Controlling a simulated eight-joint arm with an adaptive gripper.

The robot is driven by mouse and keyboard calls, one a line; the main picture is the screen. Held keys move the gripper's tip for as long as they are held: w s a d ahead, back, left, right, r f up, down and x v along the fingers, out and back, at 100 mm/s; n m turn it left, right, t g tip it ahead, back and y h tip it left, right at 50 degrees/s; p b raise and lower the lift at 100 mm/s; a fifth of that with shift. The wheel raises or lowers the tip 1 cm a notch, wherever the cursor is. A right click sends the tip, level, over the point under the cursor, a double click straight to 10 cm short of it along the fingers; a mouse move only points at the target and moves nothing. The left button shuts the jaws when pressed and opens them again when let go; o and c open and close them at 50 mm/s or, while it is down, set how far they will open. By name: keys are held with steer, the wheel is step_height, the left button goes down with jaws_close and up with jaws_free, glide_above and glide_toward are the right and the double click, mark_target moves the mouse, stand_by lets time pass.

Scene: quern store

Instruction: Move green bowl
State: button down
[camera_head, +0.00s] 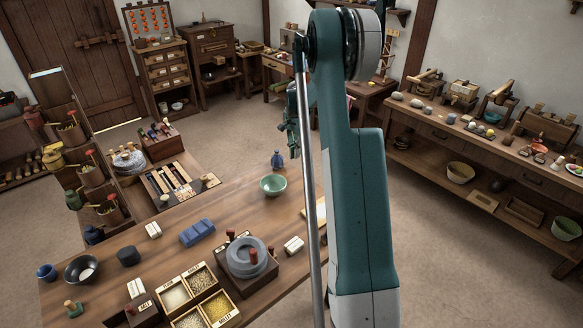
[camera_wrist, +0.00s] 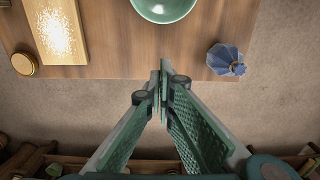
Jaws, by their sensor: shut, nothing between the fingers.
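The green bowl (camera_head: 273,185) stands upright on the wooden table near its far edge, and looks empty. In the wrist view the bowl (camera_wrist: 164,8) is at the top edge, partly cut off. My gripper (camera_wrist: 162,80) is shut and empty, with its fingertips over the table's edge, below the bowl in that picture and apart from it. In the head view my gripper (camera_head: 292,125) shows beyond the bowl, partly hidden by my arm.
A blue faceted pot (camera_wrist: 226,60) stands close to the bowl; it also shows in the head view (camera_head: 277,160). A board with white powder (camera_wrist: 58,30) lies on the bowl's other side. A quern (camera_head: 246,257) and grain boxes (camera_head: 205,280) stand nearer. Bare wood surrounds the bowl.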

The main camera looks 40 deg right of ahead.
step_height(320, 180, down, 10)
steer(key=shift+r+b, duration=0.2)
steer(key=shift+b, duration=0.55)
steer(key=shift+a+f, duration=0.25)
steer(key=shift+a, duration=0.05)
steer(key=shift+a+r, duration=0.15)
steer(key=shift+a, duration=1.5)
steer(key=shift+a, duration=0.1)
steer(key=a+b, duration=0.2)
steer(key=a, duration=1.8)
steer(key=shift+a, duration=0.15)
